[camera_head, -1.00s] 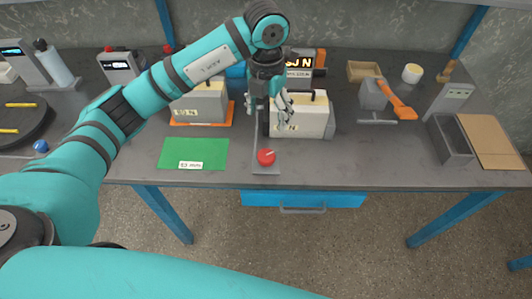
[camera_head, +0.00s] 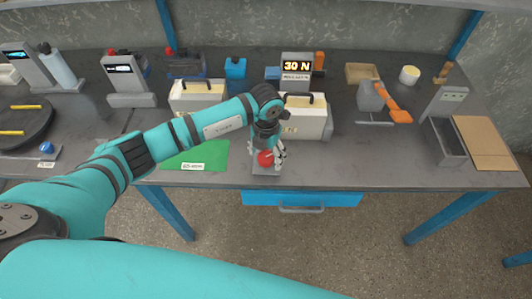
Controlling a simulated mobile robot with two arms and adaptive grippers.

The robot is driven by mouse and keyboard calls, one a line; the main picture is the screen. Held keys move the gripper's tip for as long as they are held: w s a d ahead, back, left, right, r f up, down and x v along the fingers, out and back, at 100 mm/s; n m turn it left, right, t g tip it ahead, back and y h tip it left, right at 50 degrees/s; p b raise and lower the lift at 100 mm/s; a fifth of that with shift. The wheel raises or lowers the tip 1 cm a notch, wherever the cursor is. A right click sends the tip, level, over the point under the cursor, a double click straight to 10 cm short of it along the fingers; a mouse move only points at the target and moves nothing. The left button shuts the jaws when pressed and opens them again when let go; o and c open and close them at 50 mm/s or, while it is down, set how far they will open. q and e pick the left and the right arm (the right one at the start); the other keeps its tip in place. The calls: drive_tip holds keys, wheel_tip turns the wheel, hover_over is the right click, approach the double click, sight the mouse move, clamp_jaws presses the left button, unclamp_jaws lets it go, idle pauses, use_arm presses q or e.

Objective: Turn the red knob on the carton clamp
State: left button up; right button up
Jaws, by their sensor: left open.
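The red knob (camera_head: 265,158) sits on a grey plate (camera_head: 265,172) near the table's front edge. My left gripper (camera_head: 270,158) points down over the knob, its fingers open on either side of it. I cannot tell whether the fingers touch the knob. A white carton (camera_head: 312,121) with a dark handle stands just behind the gripper, partly hidden by my left arm. A display (camera_head: 297,66) reading "30 N" stands behind the carton. My right gripper is not in view.
A green mat (camera_head: 208,158) lies left of the knob. Another white carton (camera_head: 190,98) stands behind the mat. An orange-handled device (camera_head: 398,110) and a grey open bin (camera_head: 445,140) stand to the right. The table between carton and bin is clear at the front.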

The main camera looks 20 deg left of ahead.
use_arm(q)
drive_tip(key=shift+f, duration=0.4)
drive_tip(key=shift+c, duration=0.4)
drive_tip(key=c, duration=1.1)
drive_tip(key=m+b, duration=0.2)
drive_tip(key=shift+w+f+m+b, duration=0.1)
drive_tip(key=shift+f+m+b, duration=0.05)
drive_tip(key=shift+m+b, duration=0.2)
drive_tip(key=m+b, duration=0.4)
drive_tip(key=shift+b, duration=0.3)
drive_tip(key=shift+m+b, duration=1.85)
drive_tip(key=shift+m, duration=0.3)
drive_tip(key=shift+r, duration=0.2)
